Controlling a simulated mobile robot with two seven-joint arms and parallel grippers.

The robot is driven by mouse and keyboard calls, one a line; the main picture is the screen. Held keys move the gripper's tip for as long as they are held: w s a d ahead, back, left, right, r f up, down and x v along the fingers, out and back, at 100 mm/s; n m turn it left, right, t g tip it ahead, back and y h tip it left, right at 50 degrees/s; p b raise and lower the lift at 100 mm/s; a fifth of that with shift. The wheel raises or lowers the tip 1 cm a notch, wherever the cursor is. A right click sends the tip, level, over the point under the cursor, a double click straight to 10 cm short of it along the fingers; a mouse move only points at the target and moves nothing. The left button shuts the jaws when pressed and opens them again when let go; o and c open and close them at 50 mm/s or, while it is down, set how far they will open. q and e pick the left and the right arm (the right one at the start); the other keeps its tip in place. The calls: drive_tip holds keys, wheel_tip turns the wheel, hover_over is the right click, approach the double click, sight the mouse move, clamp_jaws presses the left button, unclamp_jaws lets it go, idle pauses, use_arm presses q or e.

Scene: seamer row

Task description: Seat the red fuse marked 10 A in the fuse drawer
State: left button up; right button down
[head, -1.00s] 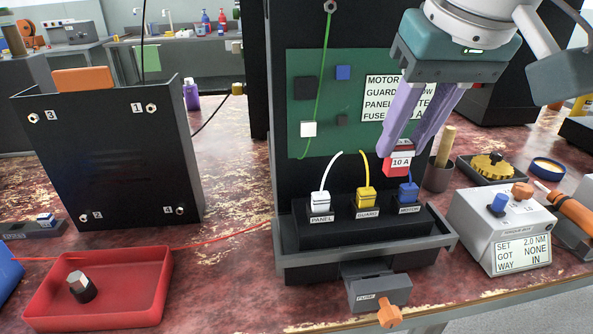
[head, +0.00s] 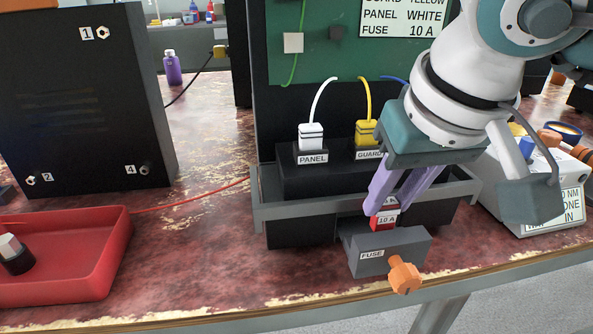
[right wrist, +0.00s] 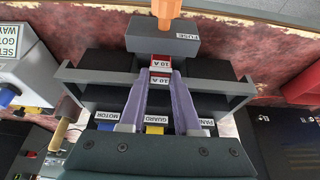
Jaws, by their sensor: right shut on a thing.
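The red fuse marked 10 A (head: 387,219) is between the purple fingertips of my right gripper (head: 388,208), which is shut on it. In the right wrist view the fuse (right wrist: 160,65) also shows between the fingertips. The fuse drawer (head: 390,254) is a grey block labelled FUSE with an orange knob (head: 404,275), sticking out at the front of the dark housing. The fuse is just behind the drawer's front, at its opening. The drawer front hides the fuse's lower end, so I cannot tell how deep it sits. My left gripper is not in view.
White (head: 311,136) and yellow (head: 366,132) plugs stand behind, above a grey ledge (head: 290,210). A red tray (head: 75,280) lies at the left, below a black panel (head: 80,110). A grey tester (head: 555,190) stands at the right. The bench between tray and drawer is mostly clear.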

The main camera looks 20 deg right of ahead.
sight(388, 216)
wheel_tip(388, 216, down, 3)
drive_tip(key=shift+s+a+r+b, duration=0.1)
drive_tip(key=shift+r+b, duration=0.1)
drive_tip(key=shift+b, duration=0.3)
drive_tip(key=shift+f, duration=0.35)
drive_tip(key=shift+r, duration=0.2)
drive_tip(key=shift+f, duration=0.2)
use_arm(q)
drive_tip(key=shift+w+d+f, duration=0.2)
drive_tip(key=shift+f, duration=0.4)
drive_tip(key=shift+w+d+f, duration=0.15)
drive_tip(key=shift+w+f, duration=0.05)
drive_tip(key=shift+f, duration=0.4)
use_arm(e)
drive_tip(key=c, duration=0.6)
unclamp_jaws()
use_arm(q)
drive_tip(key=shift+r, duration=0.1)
use_arm(e)
drive_tip(key=shift+r, duration=0.3)
use_arm(q)
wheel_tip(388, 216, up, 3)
drive_tip(key=p, duration=0.3)
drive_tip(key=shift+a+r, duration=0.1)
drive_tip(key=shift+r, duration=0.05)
use_arm(e)
drive_tip(key=v, duration=1.1)
drive_tip(key=shift+s+r, duration=0.1)
drive_tip(key=shift+r, duration=0.3)
